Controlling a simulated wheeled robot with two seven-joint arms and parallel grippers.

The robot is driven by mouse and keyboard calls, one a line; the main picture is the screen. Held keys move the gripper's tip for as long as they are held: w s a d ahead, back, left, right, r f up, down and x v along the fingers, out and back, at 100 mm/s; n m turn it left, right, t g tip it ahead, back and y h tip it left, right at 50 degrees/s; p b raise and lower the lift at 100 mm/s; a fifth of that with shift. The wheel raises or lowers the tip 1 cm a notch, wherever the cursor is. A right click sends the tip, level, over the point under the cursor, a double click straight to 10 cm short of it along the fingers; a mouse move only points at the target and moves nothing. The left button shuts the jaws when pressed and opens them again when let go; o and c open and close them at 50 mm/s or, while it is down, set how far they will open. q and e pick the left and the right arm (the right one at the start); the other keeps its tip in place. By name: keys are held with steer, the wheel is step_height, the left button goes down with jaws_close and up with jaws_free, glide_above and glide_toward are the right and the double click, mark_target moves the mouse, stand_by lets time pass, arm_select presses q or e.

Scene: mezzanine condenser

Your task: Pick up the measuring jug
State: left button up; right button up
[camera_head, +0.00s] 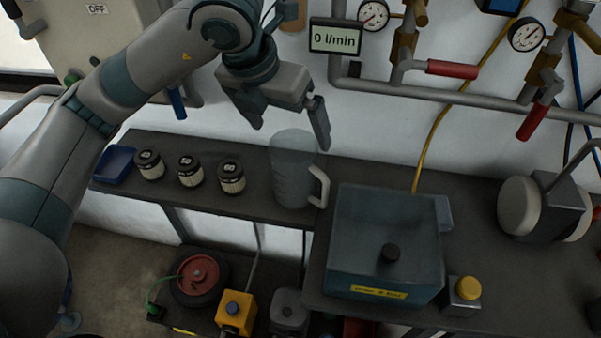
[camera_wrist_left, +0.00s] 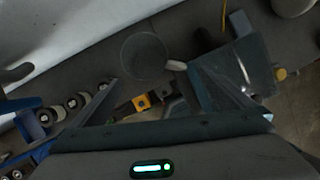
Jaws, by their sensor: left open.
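The measuring jug (camera_head: 290,178) is clear grey and stands upright on the dark shelf, its pale handle facing right. In the left wrist view the jug (camera_wrist_left: 145,57) shows from above as a round rim, with the handle to its right. My left gripper (camera_head: 287,124) is open and empty, with its fingers pointing down above the jug and apart from it. In the left wrist view its two fingers (camera_wrist_left: 155,82) stand wide apart below the jug in the picture. My right gripper is not in view.
Several small black-lidded filters (camera_head: 189,171) and a blue tray (camera_head: 114,165) stand left of the jug. A grey-blue tank (camera_head: 385,235) stands close on its right. Pipes with gauges (camera_head: 373,15) and red-handled valves (camera_head: 452,69) run along the wall behind.

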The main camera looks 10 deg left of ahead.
arm_select(q)
steer(key=shift+w+a+r+n+t+y, duration=0.2)
steer(key=shift+w+a+r+y, duration=0.1)
steer(key=shift+a, duration=0.25)
steer(key=shift+w+a+r+n+t+y, duration=0.1)
steer(key=shift+w+a+r+t+y, duration=0.15)
steer(key=shift+a, duration=0.25)
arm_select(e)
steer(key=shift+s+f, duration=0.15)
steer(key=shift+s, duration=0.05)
arm_select(q)
steer(key=shift+f, duration=0.1)
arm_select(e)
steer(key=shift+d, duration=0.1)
arm_select(q)
steer(key=p, duration=0.4)
glide_above(302, 178)
steer(key=w+a, duration=0.3)
step_height(302, 178, down, 11)
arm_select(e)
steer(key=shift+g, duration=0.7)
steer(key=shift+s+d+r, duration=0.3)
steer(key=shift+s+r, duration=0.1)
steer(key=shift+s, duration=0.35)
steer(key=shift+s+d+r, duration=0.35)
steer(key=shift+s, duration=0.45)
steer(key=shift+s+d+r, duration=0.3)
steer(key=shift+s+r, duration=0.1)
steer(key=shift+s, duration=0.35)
